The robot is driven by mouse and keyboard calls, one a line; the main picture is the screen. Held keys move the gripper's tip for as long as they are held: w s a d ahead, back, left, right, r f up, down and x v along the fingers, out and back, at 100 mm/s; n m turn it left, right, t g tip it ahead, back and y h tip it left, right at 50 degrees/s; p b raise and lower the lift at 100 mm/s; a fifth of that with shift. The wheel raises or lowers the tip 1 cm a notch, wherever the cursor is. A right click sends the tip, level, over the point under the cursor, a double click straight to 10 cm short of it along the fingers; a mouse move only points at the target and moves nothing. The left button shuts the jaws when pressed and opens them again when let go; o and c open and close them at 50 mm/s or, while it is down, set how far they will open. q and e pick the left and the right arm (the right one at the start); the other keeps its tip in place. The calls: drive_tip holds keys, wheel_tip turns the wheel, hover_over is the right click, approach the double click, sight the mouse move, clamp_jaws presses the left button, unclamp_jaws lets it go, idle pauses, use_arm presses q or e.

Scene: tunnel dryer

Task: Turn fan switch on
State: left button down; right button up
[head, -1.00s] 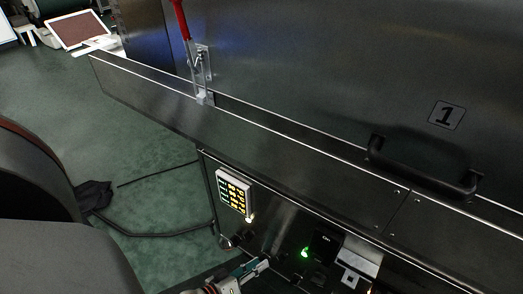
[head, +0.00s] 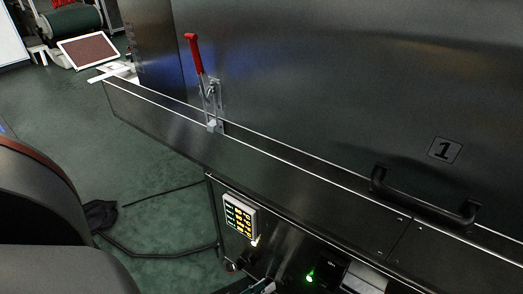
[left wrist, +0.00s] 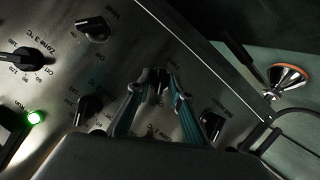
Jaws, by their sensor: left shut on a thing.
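A dark metal control panel with black rotary knobs fills much of the left wrist view. My left gripper (left wrist: 160,82) is against it, its two fingers on either side of a small black knob (left wrist: 158,88), shut on it. A green lamp (left wrist: 35,117) glows at the left. In the head view only the tip of my left gripper (head: 264,287) shows at the bottom edge.
A lit display (head: 239,215) is on the cabinet. Above it are a ledge, a black handle (head: 420,203) and a red-handled clamp (head: 195,55).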

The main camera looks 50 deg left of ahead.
idle(0.3)
use_arm(q)
drive_tip(key=c, duration=2.1)
unclamp_jaws()
drive_tip(key=shift+c, duration=0.2)
drive_tip(key=shift+s, duration=0.1)
drive_tip(key=v, duration=0.7)
drive_tip(key=shift+s+r, duration=0.15)
drive_tip(key=shift+d, duration=0.1)
